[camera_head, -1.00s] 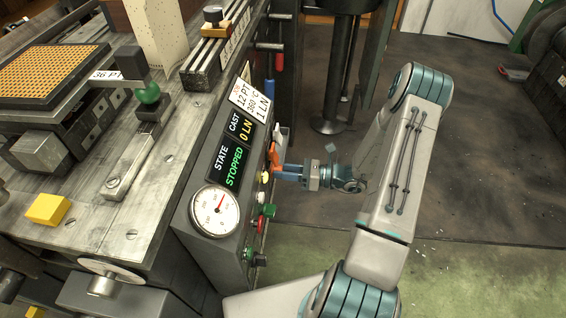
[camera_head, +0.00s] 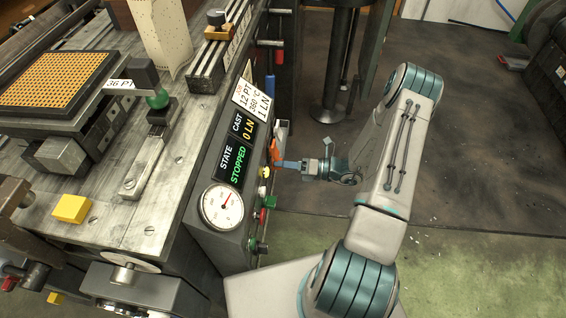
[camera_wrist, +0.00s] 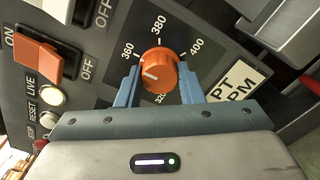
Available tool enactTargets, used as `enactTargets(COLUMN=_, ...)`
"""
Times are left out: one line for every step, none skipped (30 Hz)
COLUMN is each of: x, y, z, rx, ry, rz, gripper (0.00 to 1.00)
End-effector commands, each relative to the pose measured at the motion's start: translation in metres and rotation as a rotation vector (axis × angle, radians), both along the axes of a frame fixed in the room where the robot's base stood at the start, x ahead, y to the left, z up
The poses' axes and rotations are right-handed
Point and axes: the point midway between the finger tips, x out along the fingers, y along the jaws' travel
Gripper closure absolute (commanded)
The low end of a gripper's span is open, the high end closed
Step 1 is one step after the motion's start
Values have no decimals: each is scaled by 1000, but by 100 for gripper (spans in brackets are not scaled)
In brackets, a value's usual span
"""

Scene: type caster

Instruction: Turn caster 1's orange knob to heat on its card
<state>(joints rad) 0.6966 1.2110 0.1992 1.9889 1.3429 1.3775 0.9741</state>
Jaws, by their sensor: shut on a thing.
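The orange knob (camera_wrist: 158,70) sits on the dark panel in the wrist view, with a scale around it reading 360, 380 and 400. A lower number is partly hidden. A short white mark on its face lies to the lower left, below the 360. My gripper (camera_wrist: 159,82) has one blue finger on each side of the knob and is shut on it. In the head view my gripper (camera_head: 279,164) reaches the panel's right side, where the orange knob shows only in part. The card (camera_head: 253,97) on caster 1 reads 12 PT, 360 °C, 1 LN.
The display (camera_head: 234,153) reads STOPPED and 0 LN, above a round gauge (camera_head: 222,207). An orange ON/OFF switch (camera_wrist: 38,57), a lit LIVE button (camera_wrist: 52,95) and a RESET button (camera_wrist: 51,116) lie left of the knob. Open floor (camera_head: 470,150) lies right of my arm.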

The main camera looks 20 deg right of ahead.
Motion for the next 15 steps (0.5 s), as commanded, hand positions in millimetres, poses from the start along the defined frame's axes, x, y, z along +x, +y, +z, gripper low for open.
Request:
enactTargets(x=2, y=-2, z=1, rx=-1, ry=-1, rz=-6, gripper=89)
enactTargets(x=2, y=-2, z=1, rx=-1, ry=0, rz=-6, gripper=89)
enactTargets(x=2, y=-2, z=1, rx=-1, ry=0, rz=-6, gripper=89)
enactTargets(x=2, y=-2, z=1, rx=-1, ry=0, rz=-6, gripper=89)
enactTargets(x=2, y=-2, z=1, rx=0, ry=0, rz=-7, gripper=89)
enactTargets(x=2, y=-2, z=1, rx=0, ry=0, rz=-7, gripper=89)
enactTargets(x=2, y=-2, z=1, rx=0, ry=0, rz=-7, gripper=89)
enactTargets(x=2, y=-2, z=1, rx=0, ry=0, rz=-7, gripper=89)
enactTargets(x=2, y=-2, z=1, rx=0, ry=-1, rz=-7, gripper=89)
enactTargets(x=2, y=-2, z=1, rx=0, ry=-1, rz=-7, gripper=89)
enactTargets(x=2, y=-2, z=1, rx=-1, ry=-1, rz=-8, gripper=89)
enactTargets(x=2, y=-2, z=1, rx=0, ry=-1, rz=-7, gripper=58)
enactTargets(x=2, y=-2, z=1, rx=-1, ry=-1, rz=-6, gripper=50)
enactTargets(x=2, y=-2, z=1, rx=-1, ry=-1, rz=-6, gripper=44)
enactTargets(x=2, y=-2, z=1, rx=-1, ry=-1, rz=-5, gripper=44)
